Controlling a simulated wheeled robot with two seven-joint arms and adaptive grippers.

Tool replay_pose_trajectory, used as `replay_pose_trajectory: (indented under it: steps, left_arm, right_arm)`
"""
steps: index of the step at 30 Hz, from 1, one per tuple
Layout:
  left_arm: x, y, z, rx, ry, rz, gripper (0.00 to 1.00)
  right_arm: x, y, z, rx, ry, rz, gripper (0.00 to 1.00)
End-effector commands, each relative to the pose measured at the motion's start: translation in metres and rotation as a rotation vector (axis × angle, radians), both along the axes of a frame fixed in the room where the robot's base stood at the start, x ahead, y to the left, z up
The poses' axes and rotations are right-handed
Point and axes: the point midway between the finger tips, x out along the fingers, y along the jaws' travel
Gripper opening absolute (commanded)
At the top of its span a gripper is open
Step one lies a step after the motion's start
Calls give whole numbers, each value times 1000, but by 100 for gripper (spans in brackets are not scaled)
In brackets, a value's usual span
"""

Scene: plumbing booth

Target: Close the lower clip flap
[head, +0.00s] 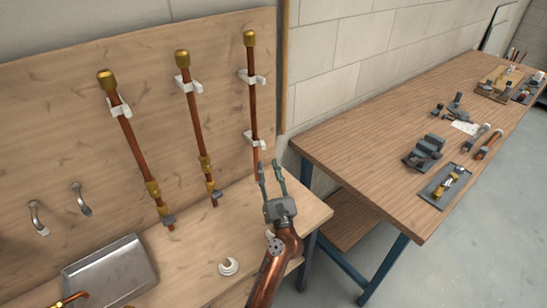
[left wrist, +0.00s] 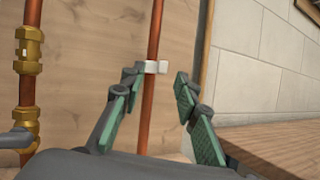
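The right-hand copper pipe (head: 253,100) stands upright against the wooden board, with an upper clip (head: 252,78) and a white lower clip (head: 254,141). In the left wrist view the lower clip (left wrist: 152,66) sits around the pipe (left wrist: 153,100), with a small white flap (left wrist: 163,67) sticking out on its right side. My left gripper (head: 270,164) is open and empty, just below and to the right of the lower clip. In the left wrist view its fingers (left wrist: 158,75) appear either side of the pipe and clip, apparently apart from them. My right gripper is out of view.
Two more copper pipes (head: 137,150) (head: 195,125) with brass fittings stand to the left. A metal tray (head: 110,268) and a white ring-like part (head: 228,267) lie on the bench below. A wooden table (head: 375,125) with tools stands to the right.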

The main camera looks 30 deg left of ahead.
Motion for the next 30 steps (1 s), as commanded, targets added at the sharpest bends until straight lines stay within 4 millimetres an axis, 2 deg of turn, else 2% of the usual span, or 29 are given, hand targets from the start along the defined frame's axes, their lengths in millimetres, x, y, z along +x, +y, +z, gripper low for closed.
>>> replay_pose_trajectory:
  steps: [1, 5, 10, 21, 30]
  left_arm:
    - [0, -2, -13, -36, -25, -20, 29]
    - [-1, -5, -14, -95, -70, -50, 29]
    - [7, 4, -4, -103, -82, -55, 29]
    - [43, 39, 15, -101, -78, -55, 29]
    - [49, 46, 18, -103, -77, -54, 29]
  right_arm:
    - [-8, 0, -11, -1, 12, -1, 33]
    - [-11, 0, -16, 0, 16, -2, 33]
    - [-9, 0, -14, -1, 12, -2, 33]
    - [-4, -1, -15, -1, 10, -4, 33]
    - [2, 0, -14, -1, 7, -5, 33]
